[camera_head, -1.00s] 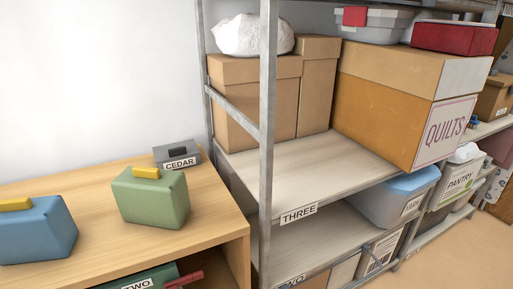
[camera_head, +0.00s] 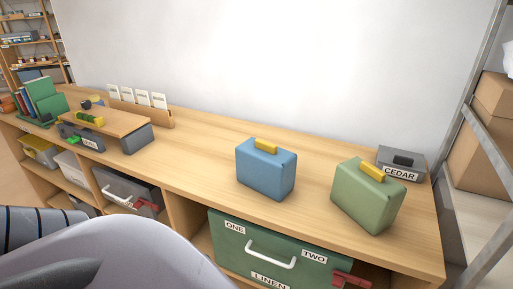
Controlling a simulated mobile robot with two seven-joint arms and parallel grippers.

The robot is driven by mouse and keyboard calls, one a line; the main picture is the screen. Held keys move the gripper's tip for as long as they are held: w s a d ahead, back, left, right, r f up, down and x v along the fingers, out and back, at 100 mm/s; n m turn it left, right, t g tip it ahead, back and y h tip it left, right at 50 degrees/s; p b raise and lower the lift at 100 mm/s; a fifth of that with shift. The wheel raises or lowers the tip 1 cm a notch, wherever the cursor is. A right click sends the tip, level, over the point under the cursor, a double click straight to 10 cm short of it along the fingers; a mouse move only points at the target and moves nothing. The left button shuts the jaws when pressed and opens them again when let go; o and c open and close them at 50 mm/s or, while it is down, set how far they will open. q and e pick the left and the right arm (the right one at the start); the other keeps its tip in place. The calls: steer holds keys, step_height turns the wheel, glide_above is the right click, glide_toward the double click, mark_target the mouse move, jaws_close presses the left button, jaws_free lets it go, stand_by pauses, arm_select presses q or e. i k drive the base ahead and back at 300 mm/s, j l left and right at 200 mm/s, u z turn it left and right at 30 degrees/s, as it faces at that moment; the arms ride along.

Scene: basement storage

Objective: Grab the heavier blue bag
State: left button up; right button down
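A blue bag (camera_head: 265,170) with a yellow handle stands upright on the wooden bench top (camera_head: 210,150), right of the middle. It is the only blue bag I can make out. A green bag (camera_head: 367,196) of similar shape, also with a yellow handle, stands to its right near the bench's right end. Nothing in view shows which is heavier. Neither of my grippers can be made out; only smooth grey parts of my own body fill the lower left, apart from the bags.
A grey box labelled CEDAR (camera_head: 400,163) sits behind the green bag. Below, a green bin (camera_head: 282,251) has labels ONE, TWO and LINEN. A small raised board (camera_head: 105,120) and a card holder (camera_head: 140,110) stand at left. The bench between board and blue bag is clear.

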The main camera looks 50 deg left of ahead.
mark_target(268, 169)
steer(key=u, duration=1.45)
